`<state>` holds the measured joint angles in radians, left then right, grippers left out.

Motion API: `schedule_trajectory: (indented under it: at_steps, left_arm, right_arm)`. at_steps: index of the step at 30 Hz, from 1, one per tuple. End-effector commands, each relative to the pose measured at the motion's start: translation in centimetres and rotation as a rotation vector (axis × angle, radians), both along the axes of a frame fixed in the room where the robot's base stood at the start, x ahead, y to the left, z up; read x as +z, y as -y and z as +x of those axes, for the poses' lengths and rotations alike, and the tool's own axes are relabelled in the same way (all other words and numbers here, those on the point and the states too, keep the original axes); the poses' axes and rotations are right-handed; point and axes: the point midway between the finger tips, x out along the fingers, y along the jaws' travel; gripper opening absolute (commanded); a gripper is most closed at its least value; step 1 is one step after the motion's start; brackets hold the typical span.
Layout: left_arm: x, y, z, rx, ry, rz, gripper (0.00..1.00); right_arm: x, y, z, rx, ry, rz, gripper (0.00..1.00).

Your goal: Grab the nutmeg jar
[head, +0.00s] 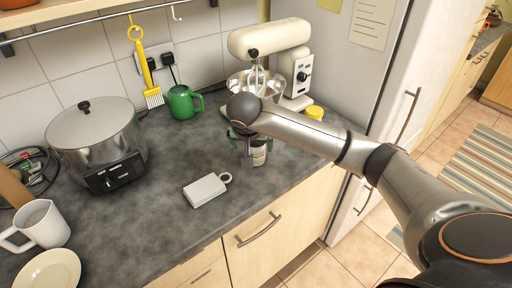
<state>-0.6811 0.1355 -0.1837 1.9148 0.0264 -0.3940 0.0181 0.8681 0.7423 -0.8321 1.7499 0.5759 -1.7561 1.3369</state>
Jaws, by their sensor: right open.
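A small jar with a pale label (259,155), likely the nutmeg jar, stands on the dark counter near its front edge. My right gripper (252,158) comes down over the jar from above. It is open, with its fingers by the jar; I cannot tell whether they touch it. The gripper and wrist hide the jar's top and part of its side. My left gripper is not in view.
A white box-like object with a ring (206,190) lies left of the jar. A cream stand mixer (270,40), a yellow-lidded container (315,112) and a green mug (184,102) stand behind. A steel cooker (97,140) stands left.

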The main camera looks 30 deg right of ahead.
Motion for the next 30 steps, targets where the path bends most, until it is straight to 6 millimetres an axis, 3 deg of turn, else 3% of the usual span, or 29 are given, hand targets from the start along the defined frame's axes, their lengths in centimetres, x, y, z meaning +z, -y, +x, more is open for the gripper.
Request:
schedule_trajectory:
  at_steps: [18, 26, 30]
  left_arm:
    - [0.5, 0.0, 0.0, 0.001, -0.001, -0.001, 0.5]
    - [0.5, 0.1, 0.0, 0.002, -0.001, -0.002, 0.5]
    - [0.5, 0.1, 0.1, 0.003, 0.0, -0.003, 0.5]
  right_arm:
    - [-5.9, 2.8, 2.6, 0.0, 0.0, -0.002, 1.0]
    - [-6.2, 2.9, 2.8, 0.002, 0.001, -0.001, 1.0]
    - [-6.2, 2.9, 2.8, 0.003, 0.001, 0.0, 0.86]
